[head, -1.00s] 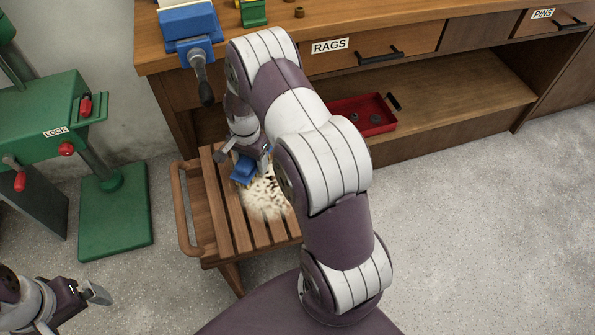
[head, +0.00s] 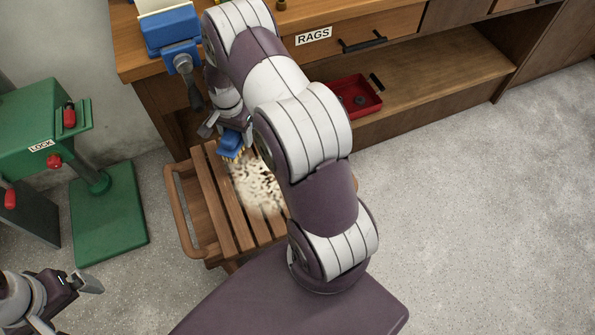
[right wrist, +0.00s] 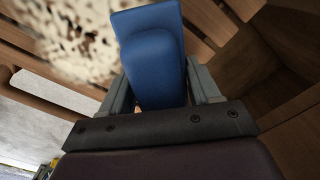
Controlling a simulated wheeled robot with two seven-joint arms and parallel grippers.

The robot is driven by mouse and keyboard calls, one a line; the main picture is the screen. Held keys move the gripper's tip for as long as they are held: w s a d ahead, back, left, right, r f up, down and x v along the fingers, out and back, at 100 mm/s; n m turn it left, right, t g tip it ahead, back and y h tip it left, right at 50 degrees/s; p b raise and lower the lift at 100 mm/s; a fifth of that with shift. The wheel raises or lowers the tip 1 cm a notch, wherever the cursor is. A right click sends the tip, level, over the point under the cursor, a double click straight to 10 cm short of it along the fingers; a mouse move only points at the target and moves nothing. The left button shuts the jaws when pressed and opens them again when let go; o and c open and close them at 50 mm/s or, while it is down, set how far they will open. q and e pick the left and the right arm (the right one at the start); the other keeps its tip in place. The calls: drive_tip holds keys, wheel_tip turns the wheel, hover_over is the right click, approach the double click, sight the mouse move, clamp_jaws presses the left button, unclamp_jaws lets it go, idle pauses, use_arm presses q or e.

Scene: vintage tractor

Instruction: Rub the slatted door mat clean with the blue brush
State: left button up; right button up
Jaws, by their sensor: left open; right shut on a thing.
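The slatted wooden piece (head: 209,196) stands low in front of the bench, with gaps between its slats. A pale, dark-speckled dirty patch (head: 258,187) covers part of its slats, and it also shows in the right wrist view (right wrist: 75,35). My right gripper (head: 226,134) is shut on the blue brush (head: 231,146), whose yellowish bristles point down at the slats beside the patch's upper left edge. I cannot tell whether the bristles touch. The brush fills the middle of the right wrist view (right wrist: 155,60). My left gripper (head: 84,283) is open and empty at the lower left.
A wooden bench (head: 440,85) with a RAGS drawer (head: 352,32) stands behind. A red tray (head: 352,98) lies on its lower shelf. A blue vise (head: 172,35) overhangs near my right arm. A green machine (head: 108,215) stands left. Grey floor is clear at right.

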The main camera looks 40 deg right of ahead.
drive_tip(key=shift+w+r+p, duration=0.15)
drive_tip(key=shift+r+p, duration=0.45)
drive_tip(key=shift+r, duration=0.35)
drive_tip(key=shift+r+p, duration=0.8)
drive_tip(key=shift+r, duration=0.2)
drive_tip(key=shift+d, duration=0.1)
